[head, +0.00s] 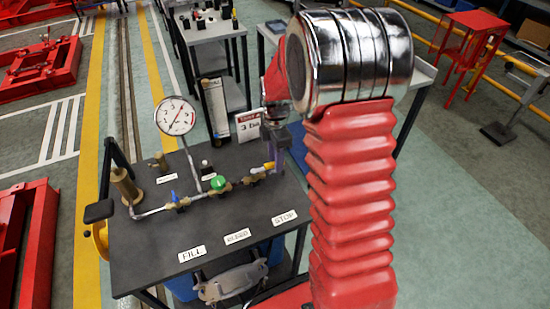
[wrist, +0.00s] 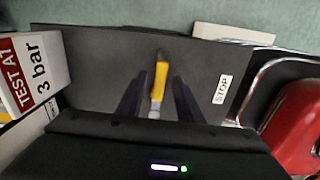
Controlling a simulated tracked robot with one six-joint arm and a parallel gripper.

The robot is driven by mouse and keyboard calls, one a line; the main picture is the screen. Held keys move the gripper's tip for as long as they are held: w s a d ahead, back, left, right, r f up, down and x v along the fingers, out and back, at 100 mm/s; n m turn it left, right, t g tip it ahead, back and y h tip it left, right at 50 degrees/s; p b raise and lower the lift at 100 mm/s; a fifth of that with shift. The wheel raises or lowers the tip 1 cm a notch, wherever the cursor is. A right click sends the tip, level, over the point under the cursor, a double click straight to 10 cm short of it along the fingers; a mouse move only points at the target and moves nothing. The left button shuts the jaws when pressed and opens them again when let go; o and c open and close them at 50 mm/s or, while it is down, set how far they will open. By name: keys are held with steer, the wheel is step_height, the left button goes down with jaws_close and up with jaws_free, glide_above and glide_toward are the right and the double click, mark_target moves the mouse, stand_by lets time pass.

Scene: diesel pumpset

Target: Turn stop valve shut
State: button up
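The stop valve has a yellow lever handle (head: 268,166) at the right end of the pipe run on the dark bench top. In the wrist view the yellow handle (wrist: 161,78) points up the picture, away from the gripper body. My gripper (wrist: 157,84) is open, with one dark finger on each side of the handle and a visible gap to both. In the head view my gripper (head: 277,150) is above the valve, partly hidden by my arm. The STOP label (wrist: 222,89) lies to the right of the handle; it also shows in the head view (head: 284,217).
A green-handled valve (head: 219,183) and a blue-handled valve (head: 175,197) sit further left on the pipe. A pressure gauge (head: 176,116) stands behind them. A "TEST AT 3 bar" sign (head: 249,125) stands close behind my gripper. The bench front is clear apart from labels.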

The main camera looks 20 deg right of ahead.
steer(key=shift+c, duration=0.5)
jaws_close()
steer(key=shift+a, duration=0.15)
